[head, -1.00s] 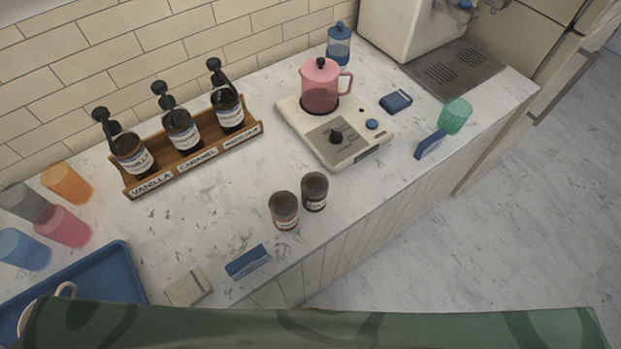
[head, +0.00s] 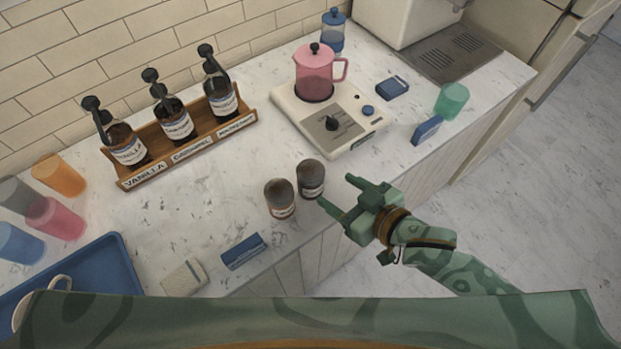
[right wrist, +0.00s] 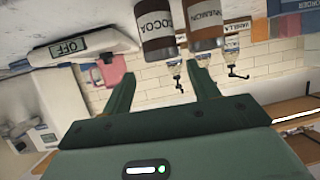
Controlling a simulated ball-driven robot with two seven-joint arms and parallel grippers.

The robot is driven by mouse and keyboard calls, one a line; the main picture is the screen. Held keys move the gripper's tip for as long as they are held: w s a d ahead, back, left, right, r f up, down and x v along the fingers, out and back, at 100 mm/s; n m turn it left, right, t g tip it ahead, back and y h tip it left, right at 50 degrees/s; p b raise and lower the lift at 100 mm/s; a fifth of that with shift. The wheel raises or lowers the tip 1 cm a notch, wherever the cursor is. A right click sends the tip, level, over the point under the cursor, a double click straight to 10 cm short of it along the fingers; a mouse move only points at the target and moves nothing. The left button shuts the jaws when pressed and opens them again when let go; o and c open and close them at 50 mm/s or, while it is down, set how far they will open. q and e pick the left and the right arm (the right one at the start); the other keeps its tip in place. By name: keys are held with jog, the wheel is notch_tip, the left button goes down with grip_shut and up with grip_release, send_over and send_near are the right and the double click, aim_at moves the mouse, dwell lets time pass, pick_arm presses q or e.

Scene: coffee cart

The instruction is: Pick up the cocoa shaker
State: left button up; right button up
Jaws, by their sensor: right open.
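The cocoa shaker (head: 311,180) is a small dark-lidded jar standing upright on the counter near its front edge. In the right wrist view, which is upside down, its label reads COCOA (right wrist: 158,30). The cinnamon shaker (head: 280,199) stands close beside it, on its left in the head view, and also shows in the right wrist view (right wrist: 206,28). My right gripper (head: 336,191) is open and empty, its fingertips just right of the cocoa shaker and pointing toward it. In the right wrist view the fingers (right wrist: 160,72) lie apart, with the cocoa shaker lined up beyond the gap. My left gripper is not in view.
A syrup rack (head: 190,150) is at the back left. A blue box (head: 244,251) lies front left, and a green cup (head: 451,101) is to the right.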

aim_at(305, 169)
jog(key=b+x, duration=0.1)
jog(key=x, duration=0.4)
jog(key=shift+w+a+f, duration=0.2)
jog(key=shift+w+f, duration=0.05)
jog(key=shift+f, duration=0.05)
jog(key=b+x, duration=0.1)
jog(key=x, duration=0.5)
jog(key=shift+w+a+r, duration=0.1)
jog(key=shift+r, duration=0.05)
jog(key=c, duration=0.7)
